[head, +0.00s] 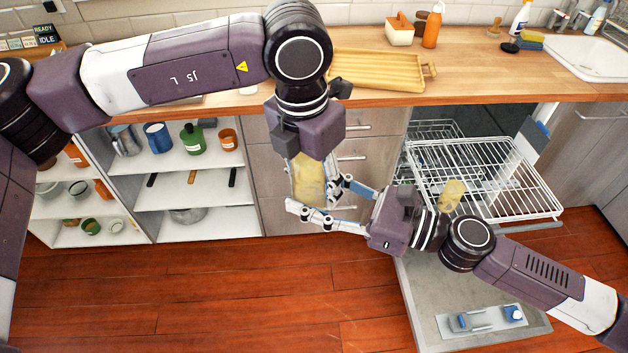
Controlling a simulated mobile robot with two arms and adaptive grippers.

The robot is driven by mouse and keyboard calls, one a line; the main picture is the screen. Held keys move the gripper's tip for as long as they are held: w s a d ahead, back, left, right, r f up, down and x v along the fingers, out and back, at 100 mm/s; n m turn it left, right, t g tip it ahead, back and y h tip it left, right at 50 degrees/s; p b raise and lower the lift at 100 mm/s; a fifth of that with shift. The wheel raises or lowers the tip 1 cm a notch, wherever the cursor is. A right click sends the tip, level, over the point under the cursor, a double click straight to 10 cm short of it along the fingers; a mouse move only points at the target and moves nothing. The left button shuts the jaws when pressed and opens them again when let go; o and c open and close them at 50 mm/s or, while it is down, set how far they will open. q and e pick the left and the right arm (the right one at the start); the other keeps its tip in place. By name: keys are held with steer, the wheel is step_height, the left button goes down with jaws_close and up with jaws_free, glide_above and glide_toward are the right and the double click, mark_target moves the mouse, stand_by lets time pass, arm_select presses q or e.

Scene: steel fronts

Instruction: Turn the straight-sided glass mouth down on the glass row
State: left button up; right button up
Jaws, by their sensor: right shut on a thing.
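A yellowish, see-through straight-sided glass (309,180) is held in the air in front of the drawers. My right gripper (313,198) reaches in from the right and is shut on its lower part. My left gripper (312,168) points down over the upper part, with its fingers apart on either side of the glass. I cannot tell which end is the mouth. A similar yellowish glass (453,192) shows by the near edge of the pulled-out white dishwasher rack (490,170), partly hidden behind my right arm. I cannot make out a glass row clearly.
The dishwasher door (425,300) hangs open low at the right. A wooden counter (390,93) carries a yellow tray (375,70), an orange bottle (432,27) and a sink (590,55). Open shelves (190,160) with cups stand at the left. The rack's right part looks clear.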

arm_select(q)
steer(key=shift+d, duration=0.1)
steer(key=c, duration=0.5)
steer(key=shift+c, duration=0.8)
arm_select(e)
steer(key=o, duration=1.4)
